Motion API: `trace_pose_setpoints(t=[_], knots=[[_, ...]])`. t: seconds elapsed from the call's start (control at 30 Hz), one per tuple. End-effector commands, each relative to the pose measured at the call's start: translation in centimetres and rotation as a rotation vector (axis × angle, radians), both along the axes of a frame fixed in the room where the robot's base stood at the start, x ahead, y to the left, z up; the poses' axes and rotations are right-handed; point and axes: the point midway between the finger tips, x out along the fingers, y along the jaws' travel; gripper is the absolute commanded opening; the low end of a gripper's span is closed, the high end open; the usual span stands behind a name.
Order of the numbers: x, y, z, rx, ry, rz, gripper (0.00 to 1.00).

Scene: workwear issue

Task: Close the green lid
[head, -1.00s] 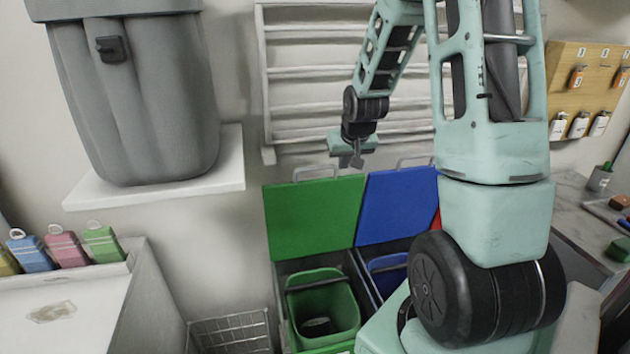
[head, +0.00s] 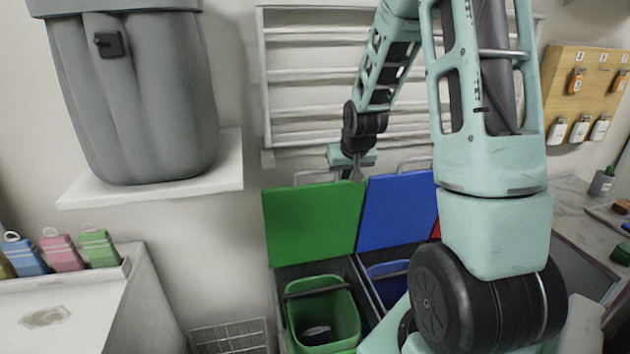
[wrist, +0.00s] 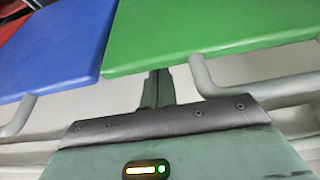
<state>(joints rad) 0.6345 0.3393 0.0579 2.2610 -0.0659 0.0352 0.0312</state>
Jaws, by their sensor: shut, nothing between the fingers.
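The green lid (head: 312,222) stands open, leaning up behind its bin, with a grey bar handle at its top edge. It also shows in the wrist view (wrist: 200,35), where its handle (wrist: 205,75) bends out from the edge. The green bin (head: 322,305) below is open and has a dark item inside. My gripper (head: 357,174) is shut and empty, at the top of the lids near the gap between green and blue. In the wrist view, my gripper's fingers (wrist: 157,85) lie just beside the green lid's edge, left of its handle.
A raised blue lid (head: 395,212) stands right beside the green one, with a red lid partly hidden behind my arm. A slatted rack (head: 310,75) is on the wall behind. A large grey bin (head: 135,95) sits on a shelf at left. A wire basket (head: 230,337) is at lower left.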

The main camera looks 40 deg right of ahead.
Motion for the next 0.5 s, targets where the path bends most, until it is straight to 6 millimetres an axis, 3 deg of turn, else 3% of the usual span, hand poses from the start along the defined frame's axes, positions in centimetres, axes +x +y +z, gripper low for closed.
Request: trace_pose_setpoints(t=[0.03, 0.5], knots=[[-0.6, 0.4, -0.8, 0.008, 0.015, 0.003, 0.00], [-3.7, 2.2, -1.1, 0.008, 0.015, 0.002, 0.00]])
